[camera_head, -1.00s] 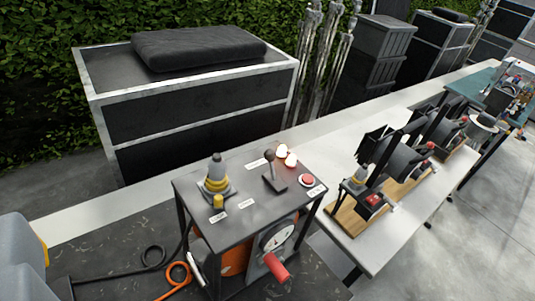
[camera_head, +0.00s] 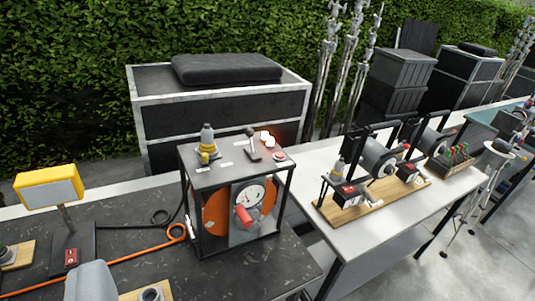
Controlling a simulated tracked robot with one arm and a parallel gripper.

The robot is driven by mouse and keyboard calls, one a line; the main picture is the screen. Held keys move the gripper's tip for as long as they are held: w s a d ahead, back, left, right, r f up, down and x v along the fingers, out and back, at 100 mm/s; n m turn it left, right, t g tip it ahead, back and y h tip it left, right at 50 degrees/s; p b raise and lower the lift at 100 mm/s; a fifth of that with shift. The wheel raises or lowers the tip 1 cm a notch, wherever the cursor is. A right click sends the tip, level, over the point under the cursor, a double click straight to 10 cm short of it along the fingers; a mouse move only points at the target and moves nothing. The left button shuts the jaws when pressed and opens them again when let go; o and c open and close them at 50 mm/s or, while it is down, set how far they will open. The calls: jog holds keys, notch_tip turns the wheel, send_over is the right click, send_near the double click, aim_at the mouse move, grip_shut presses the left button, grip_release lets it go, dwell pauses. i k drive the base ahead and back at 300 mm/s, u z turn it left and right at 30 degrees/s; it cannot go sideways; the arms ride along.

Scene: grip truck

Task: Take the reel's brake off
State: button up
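The reel unit is a black frame (camera_head: 187,223) on the dark bench, holding an orange drum (camera_head: 213,215). A white round dial (camera_head: 252,192) and a red handle (camera_head: 242,216) are on its front. On its top plate stand a grey-and-yellow ringed fitting (camera_head: 207,142) at the left and a black lever (camera_head: 252,142) with a rounded top. Two lamps (camera_head: 267,138) glow near the back right, and a red button (camera_head: 281,156) sits at the right. The white labels are too small to read, so I cannot tell which control is the brake.
A yellow work lamp (camera_head: 46,172) stands at the left of the bench. An orange cable (camera_head: 135,258) runs to the unit. A rounded grey shape (camera_head: 91,281) is cut off below. A white table (camera_head: 318,241) with several devices stands right; a black case (camera_head: 225,97) stands behind.

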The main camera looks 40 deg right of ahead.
aim_at(249, 132)
jog(key=u, duration=0.45)
jog(key=k, duration=0.1)
jog(key=z, duration=1.3)
jog(key=i, duration=1.8)
jog(key=u, duration=0.4)
